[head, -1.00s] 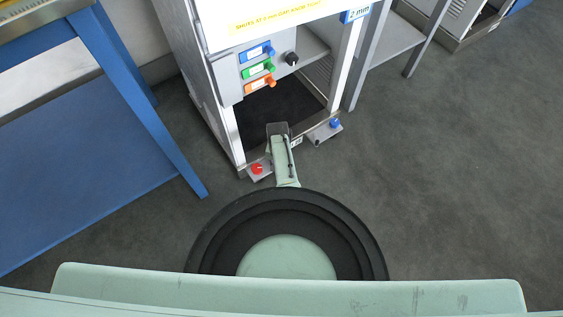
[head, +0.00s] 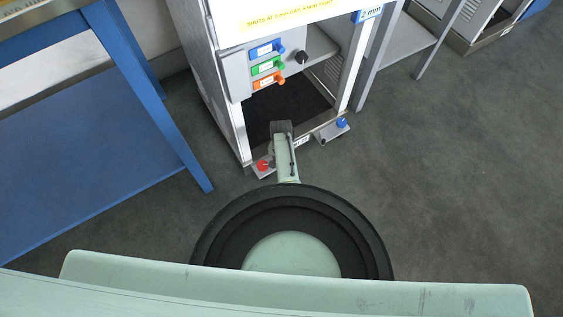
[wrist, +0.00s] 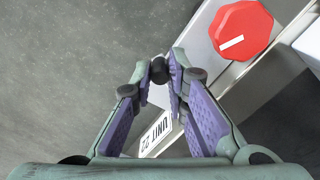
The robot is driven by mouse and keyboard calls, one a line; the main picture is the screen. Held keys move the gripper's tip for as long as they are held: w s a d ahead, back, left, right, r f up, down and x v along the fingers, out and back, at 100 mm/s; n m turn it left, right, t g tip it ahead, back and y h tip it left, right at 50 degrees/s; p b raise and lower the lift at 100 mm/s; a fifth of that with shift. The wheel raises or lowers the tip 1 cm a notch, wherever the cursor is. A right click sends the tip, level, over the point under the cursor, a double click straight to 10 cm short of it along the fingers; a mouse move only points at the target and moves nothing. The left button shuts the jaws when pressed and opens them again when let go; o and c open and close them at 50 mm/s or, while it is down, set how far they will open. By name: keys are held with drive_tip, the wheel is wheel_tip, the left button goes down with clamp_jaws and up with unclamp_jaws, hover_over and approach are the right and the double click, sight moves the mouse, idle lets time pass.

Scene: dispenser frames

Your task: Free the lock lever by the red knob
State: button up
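The red knob (head: 263,165) sits on a small metal plate at the lower left front of the dispenser frame. In the wrist view the red knob (wrist: 241,30) is a large octagon with a white line, to the right of the fingertips. A black ball end, seemingly of the lock lever (wrist: 159,71), shows between my fingertips. The rest of the lever is hidden. My gripper (wrist: 161,66) has purple-padded fingers on either side of the ball, with a narrow gap. I cannot tell whether they press on it. In the head view my gripper (head: 281,128) is at the frame's low front edge.
A blue knob (head: 341,123) with a black ball lever (head: 323,141) sits at the right front. Blue, green and orange levers (head: 268,67) are above. A label reading UNIT 22 (wrist: 156,134) is below the fingers. A blue table (head: 150,95) stands left; floor is clear at right.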

drive_tip(key=o, duration=0.5)
drive_tip(key=shift+c, duration=0.2)
